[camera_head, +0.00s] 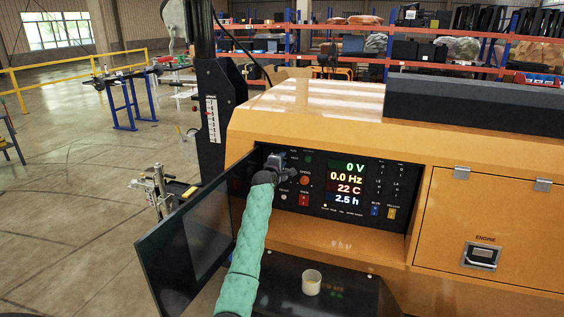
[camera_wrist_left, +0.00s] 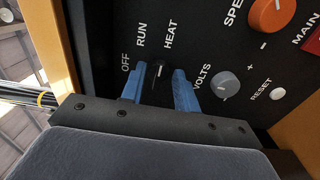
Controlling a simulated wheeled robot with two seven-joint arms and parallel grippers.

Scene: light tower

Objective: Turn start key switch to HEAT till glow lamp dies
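The start key switch (camera_wrist_left: 160,88) is a black knob with a short white mark, below the labels OFF, RUN and HEAT in the left wrist view. The mark points up the picture; I cannot tell which label it is on. My left gripper (camera_wrist_left: 160,97) has its blue fingers apart, one on each side of the knob, with dark gaps showing. In the head view my left gripper (camera_head: 270,168) is at the panel's upper left and hides the switch. The control panel (camera_head: 325,206) display (camera_head: 346,182) reads 0 V, 0.0 Hz, 22 C and 2.5 h. I cannot make out a lit glow lamp.
An open dark door (camera_head: 180,250) stands left of the panel recess. The orange speed knob (camera_wrist_left: 270,16), grey volts knob (camera_wrist_left: 225,85) and reset button (camera_wrist_left: 277,94) are close by. A pale cup (camera_head: 312,283) stands on the dark ledge below. The engine door (camera_head: 490,220) is shut.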

